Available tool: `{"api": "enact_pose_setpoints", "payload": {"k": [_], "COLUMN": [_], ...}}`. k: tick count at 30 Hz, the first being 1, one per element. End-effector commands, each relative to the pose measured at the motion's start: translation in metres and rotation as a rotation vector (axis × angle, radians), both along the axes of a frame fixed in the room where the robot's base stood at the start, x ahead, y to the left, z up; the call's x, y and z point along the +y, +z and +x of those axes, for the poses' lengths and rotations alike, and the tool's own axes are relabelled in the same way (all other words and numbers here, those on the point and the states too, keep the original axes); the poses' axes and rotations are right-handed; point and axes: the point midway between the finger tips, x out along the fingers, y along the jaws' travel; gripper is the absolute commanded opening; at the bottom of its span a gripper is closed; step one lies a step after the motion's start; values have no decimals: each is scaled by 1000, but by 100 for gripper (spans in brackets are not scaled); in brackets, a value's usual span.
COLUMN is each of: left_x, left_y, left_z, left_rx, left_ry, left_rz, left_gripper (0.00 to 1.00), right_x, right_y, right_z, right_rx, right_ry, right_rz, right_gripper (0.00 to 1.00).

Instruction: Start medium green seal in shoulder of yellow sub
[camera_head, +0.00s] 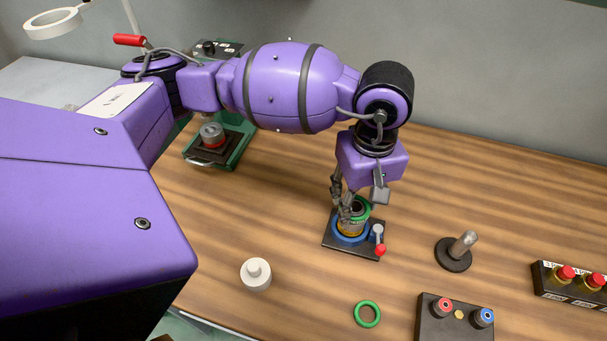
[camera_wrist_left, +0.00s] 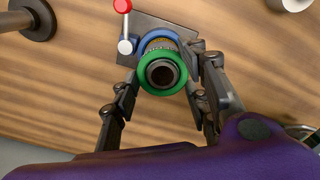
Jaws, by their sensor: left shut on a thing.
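The yellow sub (camera_head: 349,227) stands upright in a dark vise (camera_head: 345,246) with a blue ring (camera_head: 338,231) around its lower part. My left gripper (camera_head: 350,205) points down over it and is shut on a green seal (camera_head: 364,210). In the left wrist view the seal (camera_wrist_left: 162,92) lies between the fingers (camera_wrist_left: 163,75), around the dark open top of the sub (camera_wrist_left: 162,73). The seal looks slightly tilted in the head view; I cannot tell whether it touches the shoulder. My right gripper is not in view.
Another green ring (camera_head: 367,314) lies on the table's front. A white stepped disc (camera_head: 256,274), a black-based post (camera_head: 456,252) and a box with red and blue knobs (camera_head: 455,318) stand nearby. The vise's red-tipped handle (camera_head: 380,249) is close to the gripper. A green-framed station (camera_head: 222,146) stands at back left.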

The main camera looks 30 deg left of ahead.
Motion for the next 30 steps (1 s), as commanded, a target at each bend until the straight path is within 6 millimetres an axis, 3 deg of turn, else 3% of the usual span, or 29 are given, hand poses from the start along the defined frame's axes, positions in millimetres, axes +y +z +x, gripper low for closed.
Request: {"api": "enact_pose_setpoints", "payload": {"k": [15, 16, 21, 30], "left_x": [0, 0, 0, 0], "left_y": [-4, -4, -4, -3], "left_z": [1, 1, 0, 1], "left_rx": [-1, -1, -1, -2], "left_ry": [-1, -1, -1, -1], "left_rz": [0, 0, 0, -1], "left_gripper": [17, 43, 64, 64], "right_x": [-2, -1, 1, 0], "right_y": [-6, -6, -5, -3], "right_z": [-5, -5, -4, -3], "right_rx": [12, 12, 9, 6], "right_ry": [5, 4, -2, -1], "right_rz": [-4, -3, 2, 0], "right_gripper": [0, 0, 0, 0]}}
